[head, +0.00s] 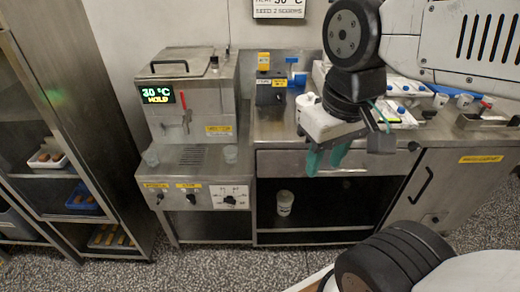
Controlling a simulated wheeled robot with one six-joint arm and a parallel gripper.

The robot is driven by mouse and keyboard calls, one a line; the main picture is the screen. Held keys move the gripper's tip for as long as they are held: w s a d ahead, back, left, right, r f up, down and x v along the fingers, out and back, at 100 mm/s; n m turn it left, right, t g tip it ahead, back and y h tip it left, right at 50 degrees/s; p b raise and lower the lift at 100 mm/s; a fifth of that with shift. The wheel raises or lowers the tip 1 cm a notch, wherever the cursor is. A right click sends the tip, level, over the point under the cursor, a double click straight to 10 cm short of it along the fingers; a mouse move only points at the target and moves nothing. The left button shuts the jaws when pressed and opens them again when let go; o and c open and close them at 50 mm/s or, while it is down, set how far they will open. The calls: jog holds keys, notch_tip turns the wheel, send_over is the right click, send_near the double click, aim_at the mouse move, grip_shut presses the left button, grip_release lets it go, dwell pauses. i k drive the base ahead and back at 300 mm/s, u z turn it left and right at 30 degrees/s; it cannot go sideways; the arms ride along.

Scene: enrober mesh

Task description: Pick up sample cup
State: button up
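Several small cups are in the head view, and I cannot tell by label which is the sample cup. A whitish cup (306,101) stands on the counter, partly hidden by my arm. My gripper (326,163) has teal fingers pointing down, with a gap between them and nothing seen in it. It appears in front of the counter edge, above and right of the shelf cup.
A steel machine (195,100) reading 30 °C HOLD stands left of the counter (275,130). White trays (405,88) with small bottles lie at the back right. A cabinet door (455,190) closes the right side. A rack with trays (85,200) stands far left. Speckled floor is clear in front.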

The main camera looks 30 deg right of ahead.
aim_at(231, 153)
jog(key=u, duration=2.1)
jog(key=i, duration=1.25)
jog(key=z, duration=4)
